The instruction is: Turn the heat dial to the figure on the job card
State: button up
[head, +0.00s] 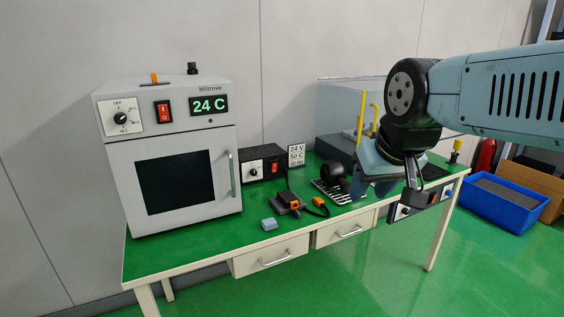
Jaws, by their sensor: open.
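A light grey oven (220,150) marked Miltrove stands at the left end of the green-topped bench. Its heat dial (121,118), a black knob on a white plate with small figures, is at the upper left of its front. The pointer's direction is too small to read surely. The green display (209,105) reads 24 C. The job card (296,155) stands behind the bench middle; it appears to read 24 V, 50 C and a blurred third line. My gripper (393,186) is open over the bench's right part, far from the dial; nothing shows between its jaws.
A red rocker switch (163,111) sits beside the dial. A black box with a knob (255,169) stands right of the oven. A blue bin (506,205) is on the floor.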

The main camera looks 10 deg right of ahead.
aim_at(120, 118)
jog(key=z, duration=0.2)
jog(key=i, duration=0.95)
jog(key=u, duration=0.1)
